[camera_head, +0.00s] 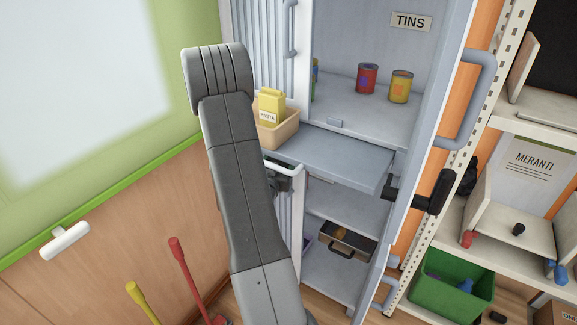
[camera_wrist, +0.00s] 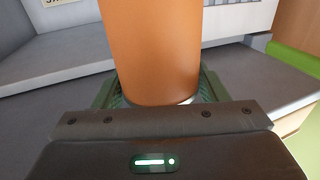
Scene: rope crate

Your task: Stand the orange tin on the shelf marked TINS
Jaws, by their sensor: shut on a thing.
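The orange tin (camera_wrist: 158,50) fills the middle of the wrist view, with a metal rim at its lower end. My gripper (camera_wrist: 158,92) is shut on it, one green-lined finger on each side. In the head view my arm hides the tin and most of the gripper. The shelf marked TINS (camera_head: 372,112) is in the open cabinet, under a TINS label (camera_head: 411,21). On it stand a red tin (camera_head: 367,79) and a yellow tin with an orange patch (camera_head: 400,86). A blue-and-green thing is partly hidden at its left.
A grey pull-out board (camera_head: 330,160) juts out below the shelf. A tan bin with a yellow PASTA box (camera_head: 270,105) hangs on the left door. The open right door (camera_head: 425,130) borders the shelf. The shelf's front has free room.

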